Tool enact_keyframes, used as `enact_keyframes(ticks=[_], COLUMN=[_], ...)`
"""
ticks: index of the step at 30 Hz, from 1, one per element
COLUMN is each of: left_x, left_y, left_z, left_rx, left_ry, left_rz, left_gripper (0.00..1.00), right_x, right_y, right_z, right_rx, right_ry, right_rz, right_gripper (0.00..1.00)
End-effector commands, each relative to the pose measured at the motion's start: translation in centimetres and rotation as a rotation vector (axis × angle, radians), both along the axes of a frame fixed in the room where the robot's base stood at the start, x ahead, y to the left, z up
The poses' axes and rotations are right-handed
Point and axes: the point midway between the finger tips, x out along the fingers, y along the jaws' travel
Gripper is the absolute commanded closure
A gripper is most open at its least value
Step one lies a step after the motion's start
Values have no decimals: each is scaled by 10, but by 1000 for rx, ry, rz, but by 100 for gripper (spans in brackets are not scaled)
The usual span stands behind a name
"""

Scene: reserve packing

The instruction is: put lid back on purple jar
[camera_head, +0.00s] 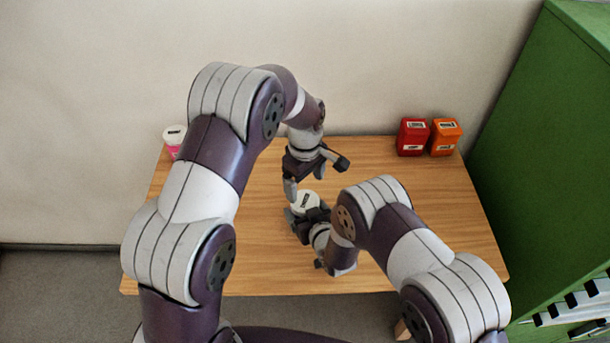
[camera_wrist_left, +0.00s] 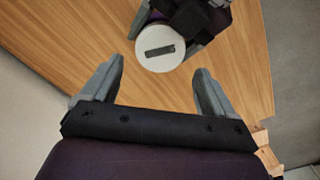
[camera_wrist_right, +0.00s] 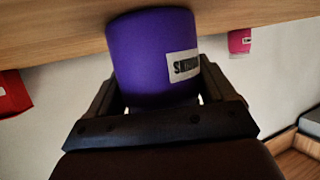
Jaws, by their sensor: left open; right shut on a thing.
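The purple jar (camera_wrist_right: 145,60) stands on the table, and its dark-lettered label shows in the right wrist view. My right gripper (camera_wrist_right: 157,82) is shut around its side. The white round lid (camera_head: 304,202) with a dark label shows at the jar's top in the head view, and also in the left wrist view (camera_wrist_left: 160,47). The seam between lid and jar is hidden, so I cannot tell how it is seated. My left gripper (camera_head: 314,178) is open and empty just above the lid. Its spread fingers (camera_wrist_left: 160,75) are apart from the lid.
A pink jar with a white lid (camera_head: 174,133) stands at the table's back left. A red canister (camera_head: 412,138) and an orange canister (camera_head: 445,137) stand at the back right. A green cabinet (camera_head: 545,150) rises right of the table. The right half of the wooden table (camera_head: 455,215) is mostly clear.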

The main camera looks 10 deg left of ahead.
Motion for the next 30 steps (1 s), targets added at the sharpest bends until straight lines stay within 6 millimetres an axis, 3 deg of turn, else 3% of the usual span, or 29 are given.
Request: enact_keyframes(ticks=[9,15,22,23,27,30], left_x=[-1,0,0,0,0,0], left_y=[0,0,0,0,0,0], left_z=[-50,-61,-62,-62,-62,-62], left_rx=[1,0,0,0,0,0], left_ry=[3,1,0,0,0,0], left_rz=[-1,-1,-1,-1,-1,-1], left_gripper=[12,12,12,16,59,59], right_x=[0,0,0,0,0,0], right_y=[0,0,0,0,0,0], right_z=[1,1,1,1,1,1], right_rx=[1,1,1,1,1,1], right_ry=[-1,-1,-1,-1,-1,-1], right_rz=[0,0,0,0,0,0], right_gripper=[100,100,100,100,100,100])
